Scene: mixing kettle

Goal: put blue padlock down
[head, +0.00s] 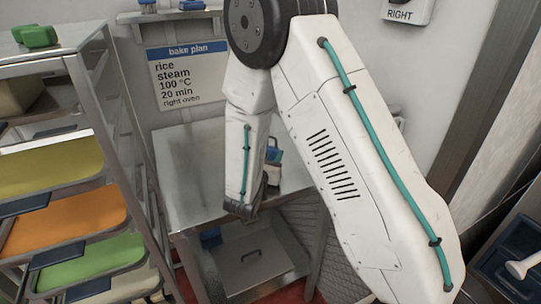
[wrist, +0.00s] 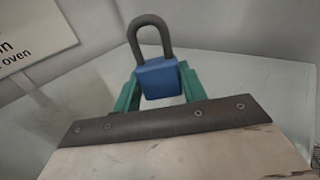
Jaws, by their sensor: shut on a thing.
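The blue padlock (wrist: 158,78) has a dark grey shackle standing up above its body in the wrist view. My gripper (wrist: 160,88) has green fingers, one on each side of the padlock body, and is shut on it. In the head view my gripper (head: 273,157) is partly hidden behind my arm, over the back right of the steel table (head: 190,165). I cannot tell whether the padlock touches the tabletop.
The visible tabletop left of my arm is clear. A bake plan sign (head: 187,75) hangs on the wall behind. A rack with coloured trays (head: 65,222) stands close on the left. A metal box (head: 252,255) sits on the shelf below the tabletop.

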